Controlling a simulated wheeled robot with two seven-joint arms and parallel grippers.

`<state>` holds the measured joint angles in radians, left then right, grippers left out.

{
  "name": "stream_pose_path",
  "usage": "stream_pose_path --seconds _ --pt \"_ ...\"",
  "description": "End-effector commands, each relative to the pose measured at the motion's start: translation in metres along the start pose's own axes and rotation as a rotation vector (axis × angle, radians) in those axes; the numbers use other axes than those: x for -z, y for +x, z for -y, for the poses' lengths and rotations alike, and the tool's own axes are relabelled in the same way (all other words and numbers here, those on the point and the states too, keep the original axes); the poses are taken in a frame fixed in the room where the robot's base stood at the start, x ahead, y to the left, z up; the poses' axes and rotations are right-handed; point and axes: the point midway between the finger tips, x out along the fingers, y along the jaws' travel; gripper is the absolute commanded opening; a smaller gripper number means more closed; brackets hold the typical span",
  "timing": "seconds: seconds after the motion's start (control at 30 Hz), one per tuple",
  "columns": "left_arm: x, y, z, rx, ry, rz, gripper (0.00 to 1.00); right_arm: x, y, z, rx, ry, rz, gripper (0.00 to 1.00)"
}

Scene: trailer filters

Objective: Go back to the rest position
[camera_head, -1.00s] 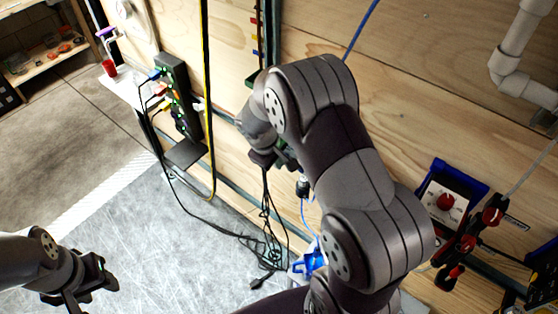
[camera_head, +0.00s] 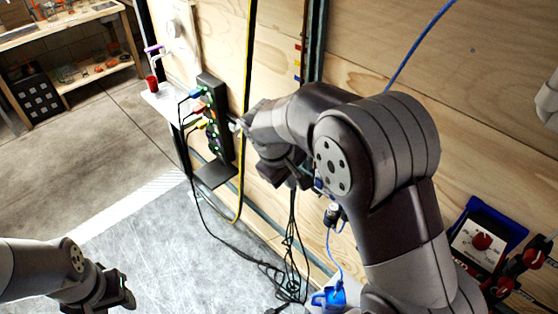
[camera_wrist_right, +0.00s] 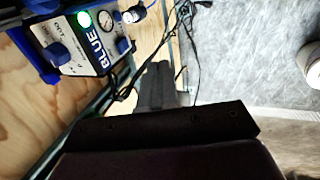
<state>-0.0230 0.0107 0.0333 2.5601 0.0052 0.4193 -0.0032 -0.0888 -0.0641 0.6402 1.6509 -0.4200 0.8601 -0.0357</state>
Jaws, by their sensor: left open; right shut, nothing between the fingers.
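My right arm reaches up from the bottom right and bends left toward the wooden wall. Its gripper (camera_head: 282,172) is partly hidden under its own wrist, in front of the wall and right of the black power strip. In the right wrist view the dark fingers (camera_wrist_right: 157,85) are together with nothing between them.
The black power strip (camera_head: 214,120) with coloured plugs is on the wall, its cables hanging down. A blue device with a gauge (camera_wrist_right: 85,40) is near the right gripper. A red-knobbed panel (camera_head: 483,240) is at right.

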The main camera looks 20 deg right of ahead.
Motion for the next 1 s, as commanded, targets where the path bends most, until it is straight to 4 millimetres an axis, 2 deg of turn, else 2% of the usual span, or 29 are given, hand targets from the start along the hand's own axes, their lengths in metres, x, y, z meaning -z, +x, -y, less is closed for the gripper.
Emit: stream_pose_path --seconds 0.17,0.23,0.4,0.53,0.63,1.0 --pt "0.000 0.000 0.000 0.000 0.000 0.000 0.46 0.004 0.000 0.001 0.002 0.006 -0.019 0.00" --pt "0.000 0.000 0.000 0.000 0.000 0.000 0.46 -0.002 0.009 0.018 0.056 0.034 -0.042 0.00" --pt "-0.001 0.005 0.000 0.000 0.000 0.000 0.46 -0.050 0.021 0.070 0.228 0.210 -0.077 0.00" --pt "-0.001 0.009 0.000 0.000 0.000 0.000 0.46 -0.088 0.025 0.093 0.293 0.340 -0.071 0.00" --pt "-0.001 0.010 0.000 0.000 0.000 0.000 0.46 -0.106 0.025 0.100 0.310 0.382 -0.053 0.00" --pt "-0.001 0.011 0.000 0.000 0.000 0.000 0.46 -0.107 0.025 0.099 0.309 0.385 -0.055 0.00"
